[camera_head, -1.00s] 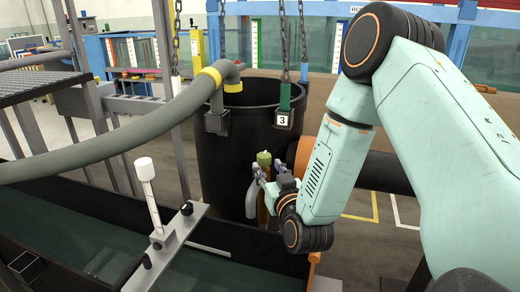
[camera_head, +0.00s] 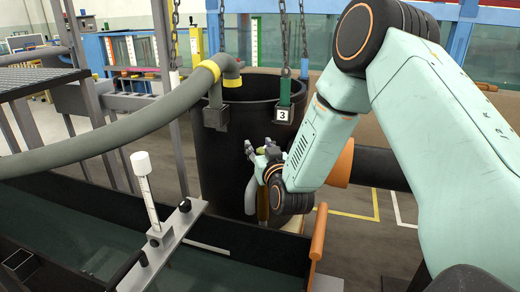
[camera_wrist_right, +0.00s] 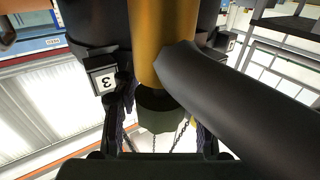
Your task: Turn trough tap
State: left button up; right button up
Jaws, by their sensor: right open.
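The trough tap has a brass-yellow body (camera_head: 263,206) and a grey curved spout (camera_head: 250,196). It stands at the front of the black vat, and my right wrist hides much of it. In the wrist view its brass body (camera_wrist_right: 160,45) runs to a dark collar and a grey-green end (camera_wrist_right: 156,119). The grey spout (camera_wrist_right: 235,95) crosses to the lower right. My right gripper (camera_head: 258,148) is open at the tap's upper end. In the wrist view its fingers lie on either side of the grey-green end; contact cannot be told. My left gripper is out of view.
The black vat (camera_head: 220,150) with number plate 3 (camera_head: 282,115) stands behind the tap, with hanging chains above. A thick grey hose (camera_head: 110,140) arches to its rim. A dark trough (camera_head: 240,246) with a white-topped gauge (camera_head: 147,185) lies in front. Floor at right is open.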

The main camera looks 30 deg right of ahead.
jog(key=shift+w+f, duration=0.1)
jog(key=shift+w, duration=0.05)
jog(key=shift+r, duration=0.2)
jog(key=shift+c, duration=1)
jog(key=shift+f, duration=0.2)
grip_shut()
